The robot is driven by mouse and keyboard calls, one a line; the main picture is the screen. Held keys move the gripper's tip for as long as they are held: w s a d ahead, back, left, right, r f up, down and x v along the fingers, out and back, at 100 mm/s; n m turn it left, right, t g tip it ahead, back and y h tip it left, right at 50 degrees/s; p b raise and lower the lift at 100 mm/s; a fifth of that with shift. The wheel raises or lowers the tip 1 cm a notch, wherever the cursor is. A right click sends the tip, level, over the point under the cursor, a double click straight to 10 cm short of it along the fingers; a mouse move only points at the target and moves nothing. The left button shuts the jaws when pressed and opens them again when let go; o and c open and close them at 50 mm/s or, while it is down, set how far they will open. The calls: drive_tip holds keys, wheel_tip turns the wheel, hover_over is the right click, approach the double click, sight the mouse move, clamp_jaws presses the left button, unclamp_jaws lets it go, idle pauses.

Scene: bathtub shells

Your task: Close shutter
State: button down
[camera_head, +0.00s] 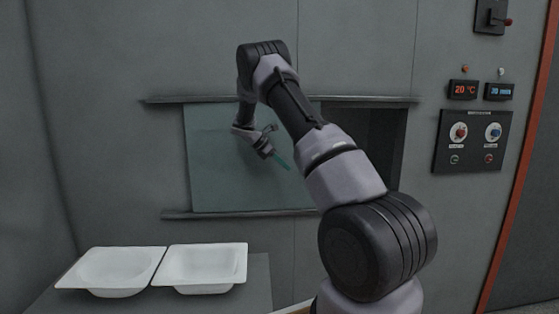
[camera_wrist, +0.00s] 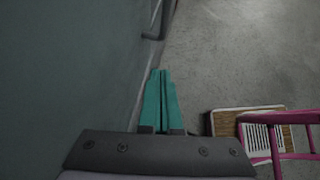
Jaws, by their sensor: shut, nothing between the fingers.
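The shutter (camera_head: 225,180) is a pale grey-green sliding panel in the wall, held between an upper rail (camera_head: 200,99) and a lower rail (camera_head: 240,214). It covers the left and middle of the space between the rails. A dark opening (camera_head: 385,150) shows at the right, partly hidden by my arm. My gripper (camera_head: 285,164) is in front of the right half of the panel, its teal fingers shut and empty. In the wrist view the closed fingertips (camera_wrist: 161,71) lie beside the grey-green surface on the left; I cannot tell whether they touch it.
Two white tub shells (camera_head: 112,271) (camera_head: 205,268) sit on a grey table (camera_head: 258,290) at lower left. A control panel (camera_head: 472,141) and a lever switch (camera_head: 491,16) are on the right wall. The wrist view shows a pink-framed piece of furniture (camera_wrist: 272,145) on the floor.

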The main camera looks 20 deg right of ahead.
sight(297, 170)
drive_tip(key=x, duration=0.3)
drive_tip(key=shift+d+f, duration=0.25)
drive_tip(key=shift+f, duration=0.1)
drive_tip(key=shift+s+d+r, duration=0.1)
drive_tip(key=shift+d, duration=0.5)
drive_tip(key=shift+s+d, duration=0.15)
drive_tip(key=shift+d, duration=1.1)
drive_tip(key=s+d, duration=0.4)
drive_tip(key=d, duration=1)
drive_tip(key=s+d, duration=0.5)
drive_tip(key=d, duration=0.8)
drive_tip(key=s+d, duration=0.4)
drive_tip(key=d, duration=1)
drive_tip(key=shift+s+d, duration=0.3)
